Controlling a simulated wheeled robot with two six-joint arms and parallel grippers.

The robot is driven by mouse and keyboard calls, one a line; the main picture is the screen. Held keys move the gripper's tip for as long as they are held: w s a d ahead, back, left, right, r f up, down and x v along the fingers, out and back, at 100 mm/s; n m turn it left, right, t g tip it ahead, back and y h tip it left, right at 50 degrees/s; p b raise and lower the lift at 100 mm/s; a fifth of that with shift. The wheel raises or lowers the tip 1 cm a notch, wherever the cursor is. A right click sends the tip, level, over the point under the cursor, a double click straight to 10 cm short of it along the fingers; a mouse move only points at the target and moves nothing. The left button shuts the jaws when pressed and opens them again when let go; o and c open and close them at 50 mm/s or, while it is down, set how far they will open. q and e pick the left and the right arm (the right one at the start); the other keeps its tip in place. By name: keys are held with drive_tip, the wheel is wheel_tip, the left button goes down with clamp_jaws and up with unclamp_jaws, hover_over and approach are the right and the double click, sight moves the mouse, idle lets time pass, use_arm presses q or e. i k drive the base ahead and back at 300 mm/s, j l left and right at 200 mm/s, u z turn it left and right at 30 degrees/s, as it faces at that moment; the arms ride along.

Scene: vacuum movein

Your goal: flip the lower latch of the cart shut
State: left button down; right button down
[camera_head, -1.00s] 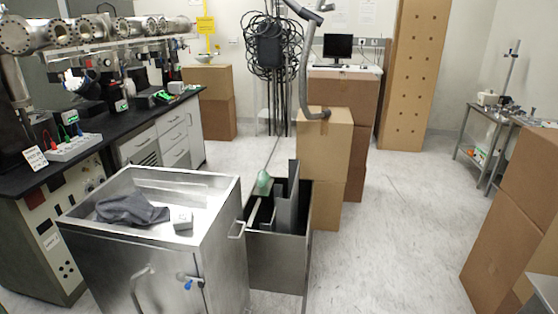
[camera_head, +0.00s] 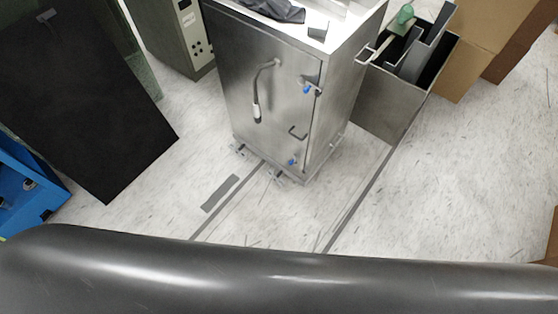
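The steel cart (camera_head: 285,85) stands upright on the floor at the upper middle of the head view, its front door facing me. The lower latch (camera_head: 292,161), with a blue part, sits near the bottom of the door by its right edge. The upper latch (camera_head: 308,89), also with a blue part, sits higher on the same edge. Both are too small to tell which way they are turned. A hooked handle (camera_head: 262,92) is on the door's upper left, and a small bracket handle (camera_head: 297,132) is above the lower latch. Neither gripper is in view.
Dark cloth (camera_head: 272,10) lies on the cart's top. A grey open bin (camera_head: 388,108) stands right of the cart, with cardboard boxes (camera_head: 480,40) behind. A black panel (camera_head: 85,95) and blue object (camera_head: 28,178) are at left. A dark cylinder spans the bottom foreground.

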sight(292, 162)
drive_tip(key=i+j, duration=0.1)
drive_tip(key=j, duration=0.65)
drive_tip(key=i+j, duration=0.1)
drive_tip(key=j, duration=0.7)
drive_tip(key=i+j+z, duration=0.1)
drive_tip(key=j, duration=0.65)
